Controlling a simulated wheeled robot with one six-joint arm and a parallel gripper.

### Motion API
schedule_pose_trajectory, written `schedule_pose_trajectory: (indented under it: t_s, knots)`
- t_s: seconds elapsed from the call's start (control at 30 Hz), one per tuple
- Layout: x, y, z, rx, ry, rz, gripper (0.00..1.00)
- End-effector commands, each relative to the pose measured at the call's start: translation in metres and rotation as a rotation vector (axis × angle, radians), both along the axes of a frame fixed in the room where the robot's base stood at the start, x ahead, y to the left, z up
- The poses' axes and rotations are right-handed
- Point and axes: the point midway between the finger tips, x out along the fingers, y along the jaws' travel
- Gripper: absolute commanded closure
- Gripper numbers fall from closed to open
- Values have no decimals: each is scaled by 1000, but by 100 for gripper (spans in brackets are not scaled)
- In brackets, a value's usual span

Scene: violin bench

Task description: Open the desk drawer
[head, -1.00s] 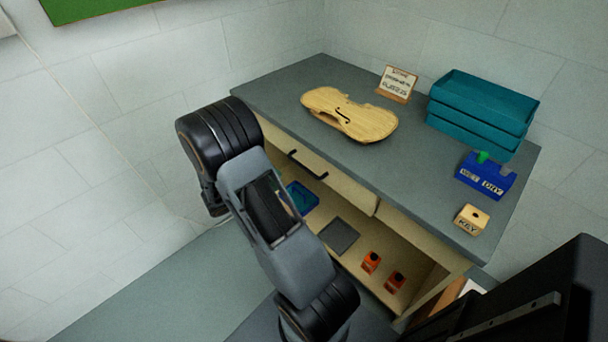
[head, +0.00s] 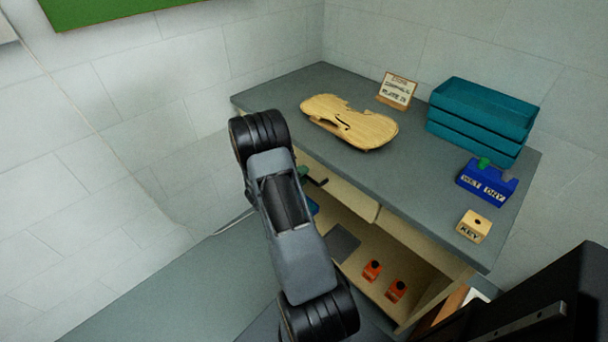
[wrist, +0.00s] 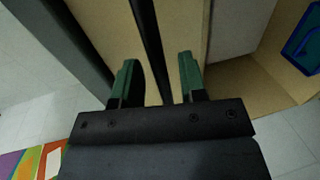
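The desk drawer (head: 346,197) has a tan front under the grey desk top and looks shut. Its black bar handle (head: 318,181) is partly hidden behind my arm in the head view. In the wrist view, the handle (wrist: 149,40) runs between the two green fingers of my gripper (wrist: 158,62). The fingers stand apart on either side of the bar, and gaps show beside it. The tan drawer front (wrist: 185,30) lies just beyond the fingertips. In the head view, only a bit of green finger (head: 302,171) shows beside the handle.
A violin plate (head: 350,122), teal trays (head: 482,118), a blue WET/DRY holder (head: 487,181) and a KEY block (head: 473,226) are on the desk top (head: 420,190). An open shelf below holds a dark pad (head: 343,243) and orange items (head: 396,291). The floor to the left is clear.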

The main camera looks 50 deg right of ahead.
Motion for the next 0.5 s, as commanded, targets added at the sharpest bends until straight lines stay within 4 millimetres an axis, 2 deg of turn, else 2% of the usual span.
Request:
schedule_pose_trajectory:
  t_s: [0.2, 0.5]
  knots:
    - [-1, -10, -2, 0, 0, -1, 62]
    - [-1, -11, -2, 0, 1, 0, 63]
